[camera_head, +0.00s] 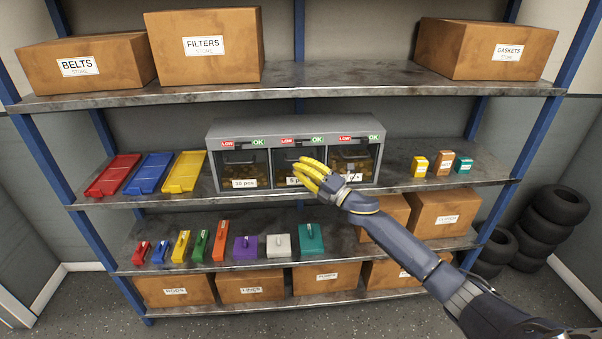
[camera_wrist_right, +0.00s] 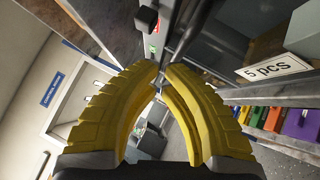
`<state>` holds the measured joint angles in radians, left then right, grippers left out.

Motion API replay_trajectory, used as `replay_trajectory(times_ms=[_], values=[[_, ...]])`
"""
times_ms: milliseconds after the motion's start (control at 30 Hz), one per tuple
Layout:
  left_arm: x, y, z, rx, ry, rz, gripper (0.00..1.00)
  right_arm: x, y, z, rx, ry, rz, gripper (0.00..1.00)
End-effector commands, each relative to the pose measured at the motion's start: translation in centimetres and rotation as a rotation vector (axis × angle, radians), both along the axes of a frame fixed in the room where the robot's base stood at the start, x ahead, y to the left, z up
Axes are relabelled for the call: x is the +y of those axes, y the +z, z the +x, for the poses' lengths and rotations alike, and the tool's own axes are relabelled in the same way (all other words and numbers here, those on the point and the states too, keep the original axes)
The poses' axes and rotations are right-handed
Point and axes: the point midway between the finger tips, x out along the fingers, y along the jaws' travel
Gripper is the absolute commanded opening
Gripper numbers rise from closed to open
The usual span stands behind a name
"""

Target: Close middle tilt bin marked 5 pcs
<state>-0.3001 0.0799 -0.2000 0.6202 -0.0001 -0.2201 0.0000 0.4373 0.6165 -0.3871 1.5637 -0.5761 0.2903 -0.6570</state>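A grey bin unit (camera_head: 225,134) with three clear-fronted bins stands on the middle shelf. The middle bin (camera_head: 284,163) carries a "5 pcs" label, partly covered by my right gripper (camera_head: 298,172). The label (camera_wrist_right: 273,69) also shows at the right of the right wrist view. My right gripper's yellow fingers are in front of the middle and right bins. In the right wrist view the fingertips (camera_wrist_right: 161,70) come together with nothing seen between them. I cannot tell how far the middle bin is tilted or whether the fingers touch it. My left gripper is not in view.
The left bin (camera_head: 241,165) and right bin (camera_head: 357,162) flank the middle one. Red, blue and yellow trays (camera_head: 149,173) lie left of the unit. Small boxes (camera_head: 442,164) stand to its right. The upper shelf (camera_head: 300,80) runs above it.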

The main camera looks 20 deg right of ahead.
Motion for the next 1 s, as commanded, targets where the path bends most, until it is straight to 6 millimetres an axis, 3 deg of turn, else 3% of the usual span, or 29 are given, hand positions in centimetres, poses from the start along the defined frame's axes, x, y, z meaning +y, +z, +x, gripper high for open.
replay_trajectory(times_ms=[1000], values=[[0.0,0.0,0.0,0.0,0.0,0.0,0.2,-0.7,1.1,1.3,-0.006,-0.008,-0.001,0.0]])
